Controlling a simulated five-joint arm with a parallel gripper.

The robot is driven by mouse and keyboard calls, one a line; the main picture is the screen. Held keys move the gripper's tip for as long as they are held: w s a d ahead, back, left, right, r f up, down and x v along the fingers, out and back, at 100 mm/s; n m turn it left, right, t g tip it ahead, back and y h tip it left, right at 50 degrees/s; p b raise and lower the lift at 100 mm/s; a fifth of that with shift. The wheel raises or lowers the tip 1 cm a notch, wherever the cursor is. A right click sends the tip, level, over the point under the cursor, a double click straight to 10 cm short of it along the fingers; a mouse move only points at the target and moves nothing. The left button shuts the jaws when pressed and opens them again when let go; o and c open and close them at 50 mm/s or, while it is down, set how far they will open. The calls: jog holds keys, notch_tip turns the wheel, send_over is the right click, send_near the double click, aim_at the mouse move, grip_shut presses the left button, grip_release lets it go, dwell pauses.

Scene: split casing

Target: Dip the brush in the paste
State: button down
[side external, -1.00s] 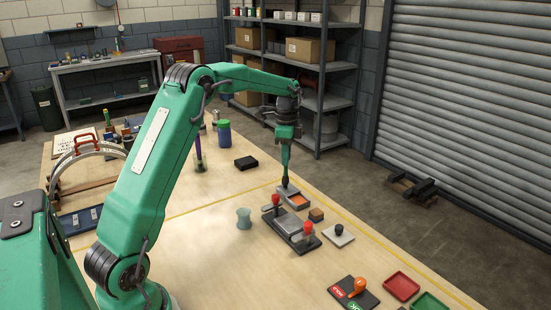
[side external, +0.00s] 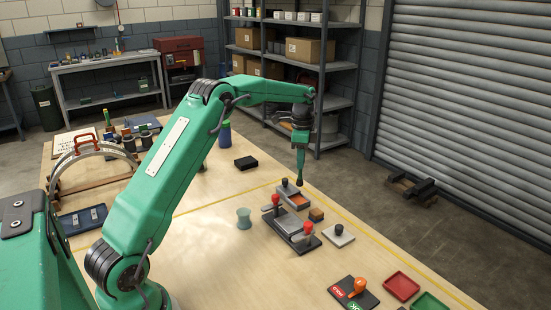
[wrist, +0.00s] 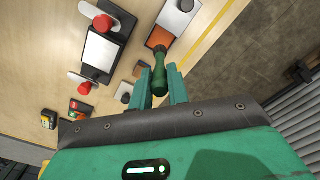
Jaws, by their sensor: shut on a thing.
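My gripper (side external: 300,134) is shut on the green handle of the brush (side external: 300,168), which hangs with its dark head down. In the wrist view the brush (wrist: 160,68) stands between the two fingers of my gripper (wrist: 160,85). The paste (side external: 294,198) looks like an orange-brown patch in a small grey tray, whose far end has a dark knob. The brush head appears just above the tray, apart from the paste. In the wrist view the head overlaps the tray and partly hides the paste (wrist: 167,37).
A dark clamp plate (side external: 312,244) with two red knobs lies nearer. Beside it are a small brown block (side external: 316,215) and a white plate with a black knob (side external: 339,229).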

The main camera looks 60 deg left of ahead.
aim_at(300, 178)
jog(key=shift+f, duration=2.55)
jog(key=shift+f, duration=0.55)
jog(key=shift+r, duration=0.15)
jog(key=shift+r, duration=3.4)
jog(key=s+d+r+n, duration=0.4)
jog(key=s+d, duration=0.1)
jog(key=d, duration=0.5)
jog(key=s+d+r+n, duration=0.5)
jog(key=s+d, duration=0.1)
jog(key=d, duration=0.4)
